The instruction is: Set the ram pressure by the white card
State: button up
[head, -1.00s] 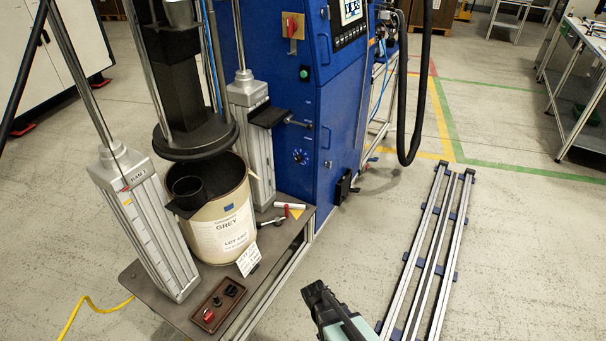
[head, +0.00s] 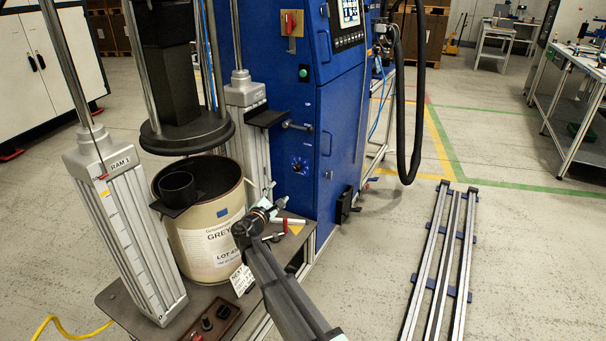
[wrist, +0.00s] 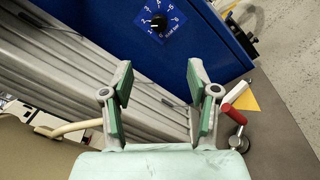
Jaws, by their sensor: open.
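The white card (head: 242,280) leans against the front of the drum at its foot; its print is too small to read in full. A round black dial knob (head: 298,166) with pale markings sits on the blue cabinet's lower front. In the wrist view the knob (wrist: 158,20) shows at the top with a numbered scale around it, beyond the fingertips. My gripper (wrist: 160,88) is open and empty, its green-padded fingers apart in front of a grey ribbed column. In the head view my gripper (head: 272,208) is right of the drum, below the knob and apart from it.
The drum (head: 212,240) stands on the platform beneath a black follower plate (head: 187,135). Floor rails (head: 437,260) lie at right.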

aim_at(296, 169)
jog(key=shift+n, duration=0.3)
jog(key=b+x, duration=0.2)
jog(key=x, duration=1.5)
jog(key=shift+w, duration=0.2)
jog(key=shift+c, duration=0.4)
grip_shut()
